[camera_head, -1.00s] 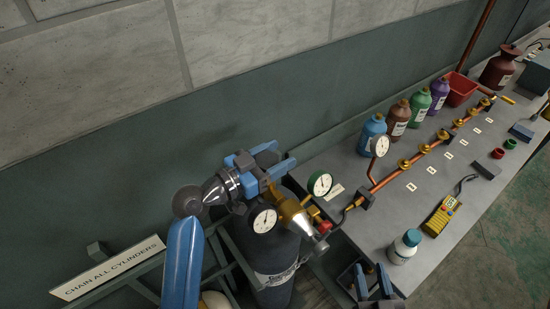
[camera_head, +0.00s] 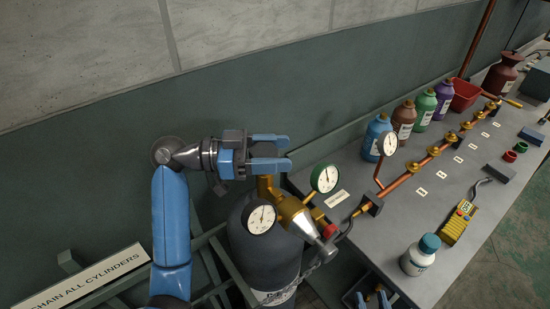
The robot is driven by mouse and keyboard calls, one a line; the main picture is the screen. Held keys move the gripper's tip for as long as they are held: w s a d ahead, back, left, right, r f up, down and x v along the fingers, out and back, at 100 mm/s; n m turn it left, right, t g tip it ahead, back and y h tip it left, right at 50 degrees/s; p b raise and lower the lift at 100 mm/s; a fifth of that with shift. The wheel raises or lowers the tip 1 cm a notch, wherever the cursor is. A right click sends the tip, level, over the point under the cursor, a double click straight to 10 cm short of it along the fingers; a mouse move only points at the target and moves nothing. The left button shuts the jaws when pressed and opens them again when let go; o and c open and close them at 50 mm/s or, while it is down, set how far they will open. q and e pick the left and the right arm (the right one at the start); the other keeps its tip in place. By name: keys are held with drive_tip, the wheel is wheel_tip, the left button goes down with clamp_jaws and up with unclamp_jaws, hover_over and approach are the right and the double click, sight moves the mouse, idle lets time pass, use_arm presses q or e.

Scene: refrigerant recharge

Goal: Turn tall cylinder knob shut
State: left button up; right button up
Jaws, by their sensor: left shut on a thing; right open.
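The tall cylinder (camera_head: 255,242) is dark grey and stands upright at the left end of the bench. A brass valve (camera_head: 267,187) with two gauges is on its top. My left gripper (camera_head: 272,153) reaches in from the left above the valve, its blue fingers shut at the valve's top. The knob is hidden by the fingers; they appear to hold it. My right gripper (camera_head: 376,299) is open at the bottom edge, partly cut off, with nothing seen between its fingers.
A chain (camera_head: 292,284) hangs around the cylinder. A green-rimmed gauge (camera_head: 325,178) and a white-faced gauge (camera_head: 262,219) sit close to the valve. The bench (camera_head: 375,246) at right carries a copper manifold, several bottles and a yellow meter (camera_head: 458,224). A sign (camera_head: 80,285) is at lower left.

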sight(275, 151)
use_arm(q)
drive_tip(key=shift+r, duration=0.25)
drive_tip(key=o, duration=1)
drive_tip(key=shift+c, duration=0.2)
drive_tip(key=shift+o, duration=0.4)
drive_tip(key=shift+s+a+r, duration=0.1)
drive_tip(key=shift+s, duration=0.05)
drive_tip(key=shift+r, duration=0.3)
wheel_tip(275, 151, up, 19)
drive_tip(key=b, duration=0.1)
drive_tip(key=shift+f+g, duration=0.15)
drive_tip(key=shift+g, duration=0.15)
